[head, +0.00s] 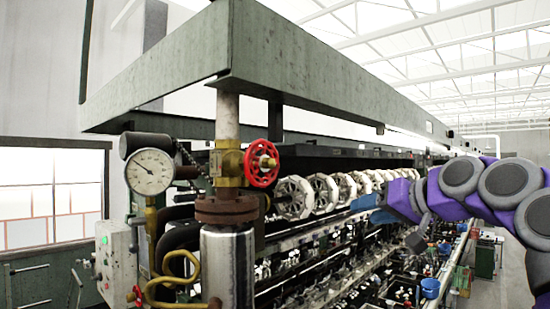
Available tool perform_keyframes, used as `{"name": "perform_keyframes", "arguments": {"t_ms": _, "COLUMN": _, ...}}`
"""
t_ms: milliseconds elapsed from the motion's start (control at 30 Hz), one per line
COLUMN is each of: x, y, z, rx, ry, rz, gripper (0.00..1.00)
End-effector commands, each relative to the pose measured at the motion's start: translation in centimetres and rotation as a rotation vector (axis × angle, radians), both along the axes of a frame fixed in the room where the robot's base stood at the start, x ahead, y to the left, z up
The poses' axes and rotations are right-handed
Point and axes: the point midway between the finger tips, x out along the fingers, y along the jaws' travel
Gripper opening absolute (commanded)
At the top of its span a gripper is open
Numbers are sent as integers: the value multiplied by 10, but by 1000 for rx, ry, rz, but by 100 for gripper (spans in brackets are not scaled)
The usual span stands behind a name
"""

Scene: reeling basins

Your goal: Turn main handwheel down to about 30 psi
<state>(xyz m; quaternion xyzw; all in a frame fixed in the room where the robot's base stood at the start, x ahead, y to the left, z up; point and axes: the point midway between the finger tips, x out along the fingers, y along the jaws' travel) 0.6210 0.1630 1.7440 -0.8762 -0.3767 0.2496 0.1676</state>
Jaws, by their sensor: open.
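The main handwheel is a red spoked wheel (262,163) with a brass hub, on a brass valve body (227,168) in a vertical pipe, left of centre. A round white pressure gauge (150,172) stands to its left. Its needle points to the upper left; the numbers are too small to read. My purple and grey arm comes in from the right. My gripper (419,233) appears as small dark grey parts at the arm's left end, open and well to the right of the handwheel, not touching it. Its fingertips are hard to make out against the machinery.
A long reeling machine with a row of white reels (322,195) runs back behind the handwheel. A green steel beam (300,60) hangs overhead. A grey control box (117,262), yellow pipe (172,282) and flanged pipe (227,208) crowd the left. An aisle lies at right.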

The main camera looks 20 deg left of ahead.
Motion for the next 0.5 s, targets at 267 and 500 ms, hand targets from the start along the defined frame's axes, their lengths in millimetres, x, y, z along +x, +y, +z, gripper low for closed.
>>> {"name": "perform_keyframes", "arguments": {"t_ms": 267, "x": -14, "y": 16, "z": 70, "rx": 37, "ry": -247, "rz": 128, "gripper": 53}}
{"name": "perform_keyframes", "arguments": {"t_ms": 500, "x": -51, "y": 31, "z": 97, "rx": 30, "ry": -455, "rz": 250, "gripper": 53}}
